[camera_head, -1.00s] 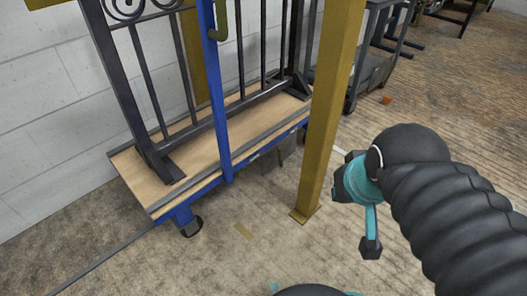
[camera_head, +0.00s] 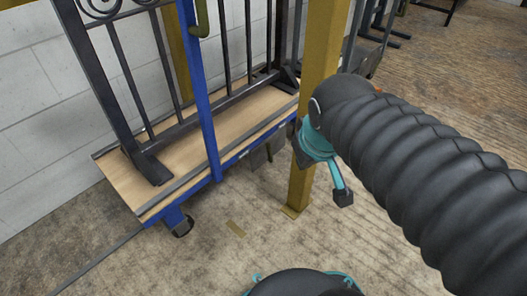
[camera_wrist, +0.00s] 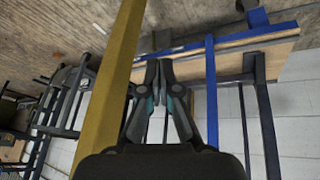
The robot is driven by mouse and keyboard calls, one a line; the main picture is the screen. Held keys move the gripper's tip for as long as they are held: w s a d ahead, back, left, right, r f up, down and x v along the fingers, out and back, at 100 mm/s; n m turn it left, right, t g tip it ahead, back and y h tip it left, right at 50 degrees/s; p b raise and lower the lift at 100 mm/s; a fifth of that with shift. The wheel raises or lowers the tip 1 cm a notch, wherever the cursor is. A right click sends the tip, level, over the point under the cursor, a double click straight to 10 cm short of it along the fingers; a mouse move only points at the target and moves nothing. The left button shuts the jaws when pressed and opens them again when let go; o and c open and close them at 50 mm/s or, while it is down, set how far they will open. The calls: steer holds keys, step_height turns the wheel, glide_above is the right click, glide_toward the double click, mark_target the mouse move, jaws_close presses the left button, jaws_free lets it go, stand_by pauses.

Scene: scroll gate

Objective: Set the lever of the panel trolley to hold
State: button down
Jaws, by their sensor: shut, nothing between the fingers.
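The panel trolley has a wooden deck (camera_head: 120,187) with a blue frame and a blue upright post (camera_head: 200,90). A dark scrolled metal gate (camera_head: 95,75) stands on it. A small grey part (camera_head: 258,158) hangs below the deck's front edge; I cannot tell whether it is the lever. An olive hooked piece (camera_head: 203,22) is at the post's top. In the wrist view my gripper (camera_wrist: 158,68) is shut and empty, between the yellow column (camera_wrist: 115,85) and the blue post (camera_wrist: 211,90). The deck (camera_wrist: 232,46) lies beyond it.
The yellow column (camera_head: 300,200) stands on the floor just in front of the trolley, close to my wrist. A white block wall (camera_head: 45,130) is behind. Dark carts (camera_head: 368,50) stand at the back right. A dark rod or cable (camera_head: 95,262) crosses the lower-left floor.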

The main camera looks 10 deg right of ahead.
steer(key=w+f+n+g+h, duration=0.1)
steer(key=w+f+n, duration=0.3)
steer(key=w, duration=0.6)
steer(key=w+f+n+g+h, duration=0.1)
steer(key=w+f+n, duration=0.1)
steer(key=w+n, duration=0.6)
steer(key=w+a+f+n+h, duration=0.15)
steer(key=w+f+n, duration=0.35)
steer(key=w+f, duration=0.5)
steer(key=n+p, duration=0.1)
steer(key=n, duration=0.5)
glide_toward(270, 153)
step_height(270, 153, up, 3)
steer(key=a, duration=0.3)
steer(key=shift+s+d+f, duration=0.1)
steer(key=shift+s, duration=0.35)
steer(key=shift+f, duration=0.1)
steer(key=b+x, duration=0.2)
steer(key=x, duration=0.8)
steer(key=shift+s+d+p, duration=0.1)
steer(key=shift+d+p, duration=0.05)
steer(key=shift+p, duration=0.15)
